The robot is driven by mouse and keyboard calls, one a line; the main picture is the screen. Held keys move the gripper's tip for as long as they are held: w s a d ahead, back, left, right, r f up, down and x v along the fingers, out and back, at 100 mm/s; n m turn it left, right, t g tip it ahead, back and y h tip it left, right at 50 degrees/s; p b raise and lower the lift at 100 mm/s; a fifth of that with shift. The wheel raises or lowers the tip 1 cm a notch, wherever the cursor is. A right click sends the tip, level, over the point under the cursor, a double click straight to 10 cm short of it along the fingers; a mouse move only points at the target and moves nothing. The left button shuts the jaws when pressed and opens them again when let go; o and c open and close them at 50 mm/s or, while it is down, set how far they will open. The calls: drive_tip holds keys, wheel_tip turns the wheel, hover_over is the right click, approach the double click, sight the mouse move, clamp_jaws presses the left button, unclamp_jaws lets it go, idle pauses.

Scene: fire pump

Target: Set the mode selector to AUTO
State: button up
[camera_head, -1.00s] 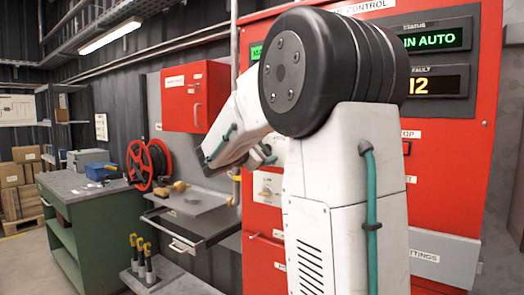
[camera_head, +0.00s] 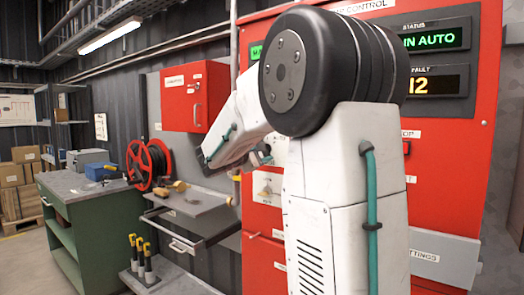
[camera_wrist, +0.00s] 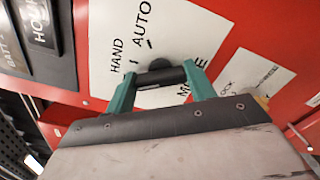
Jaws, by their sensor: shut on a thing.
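In the wrist view, the mode selector (camera_wrist: 158,77) is a dark bar-shaped knob on a white plate with the words HAND, AUTO and a partly covered MODE. My gripper (camera_wrist: 160,84) has teal fingers on both sides of this bar and is shut on it. AUTO is printed above the knob, and HAND to its upper left. I cannot tell which mark the knob points to. In the head view, the selector and fingertips are mostly hidden by my arm. The status display (camera_head: 437,39) shows green text ending "IN AUTO".
The red control cabinet (camera_head: 450,150) fills the right side. A fault display (camera_head: 438,83) reads "12", perhaps partly covered. A grey shelf (camera_head: 195,200), a red hose reel (camera_head: 140,165) and a green workbench (camera_head: 85,215) stand left. Bare floor shows at far left.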

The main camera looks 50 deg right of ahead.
drive_tip(key=shift+f+m, duration=0.15)
drive_tip(key=shift+m, duration=3.8)
drive_tip(key=shift+f+m, duration=0.15)
drive_tip(key=shift+m, duration=3.8)
drive_tip(key=o, duration=1)
drive_tip(key=shift+a, duration=0.1)
drive_tip(key=a, duration=0.7)
drive_tip(key=shift+s+a, duration=0.25)
drive_tip(key=shift+a, duration=0.1)
